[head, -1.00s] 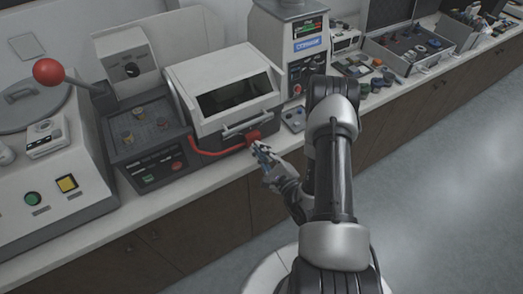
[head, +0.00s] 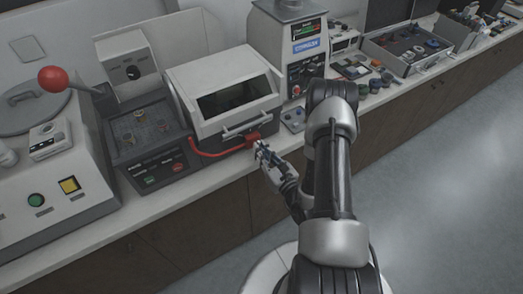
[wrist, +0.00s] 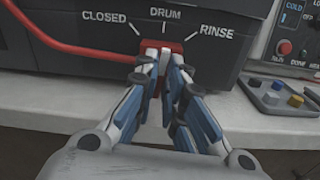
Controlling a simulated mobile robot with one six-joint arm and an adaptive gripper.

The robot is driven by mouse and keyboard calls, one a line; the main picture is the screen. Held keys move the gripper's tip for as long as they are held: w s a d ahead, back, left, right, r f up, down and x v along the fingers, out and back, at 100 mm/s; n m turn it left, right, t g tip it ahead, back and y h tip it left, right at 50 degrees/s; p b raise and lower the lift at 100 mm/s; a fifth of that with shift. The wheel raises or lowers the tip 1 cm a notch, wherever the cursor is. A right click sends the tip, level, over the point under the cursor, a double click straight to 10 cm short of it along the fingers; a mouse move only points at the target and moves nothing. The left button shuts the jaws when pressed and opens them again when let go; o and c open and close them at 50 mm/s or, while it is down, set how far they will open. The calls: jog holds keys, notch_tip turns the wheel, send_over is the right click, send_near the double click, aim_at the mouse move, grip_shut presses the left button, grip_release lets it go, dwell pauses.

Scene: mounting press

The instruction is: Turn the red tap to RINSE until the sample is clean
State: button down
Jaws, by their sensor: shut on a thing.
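The red tap (head: 252,136) is on the lower front of the white-and-grey cabinet (head: 196,80), at the end of a red hose. In the wrist view, the tap (wrist: 174,46) sits below the labels CLOSED, DRUM and RINSE (wrist: 216,32). My gripper (wrist: 163,66) is shut on the tap, its blue-and-white fingers covering most of it. A pale strip shows between the fingertips, roughly under DRUM. In the head view my gripper (head: 261,147) is at the cabinet's lower right front. I cannot make out the sample.
A control unit with a red ball lever (head: 52,78) stands to the left. A tall machine (head: 290,50) stands to the right. A small tray with coloured blocks (wrist: 282,92) lies on the bench right of the tap. The floor in front is clear.

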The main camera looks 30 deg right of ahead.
jog(key=shift+w+d+r+m+p, duration=0.1)
jog(key=shift+m+p, duration=0.15)
jog(key=shift+m, duration=1.6)
jog(key=shift+w+d+r+m+p, duration=0.1)
jog(key=shift+m+p, duration=0.15)
jog(key=shift+m, duration=1.6)
jog(key=c, duration=1.6)
grip_release()
jog(key=shift+f, duration=0.1)
jog(key=shift+s+a+f, duration=0.1)
jog(key=s, duration=0.7)
jog(key=shift+s, duration=0.2)
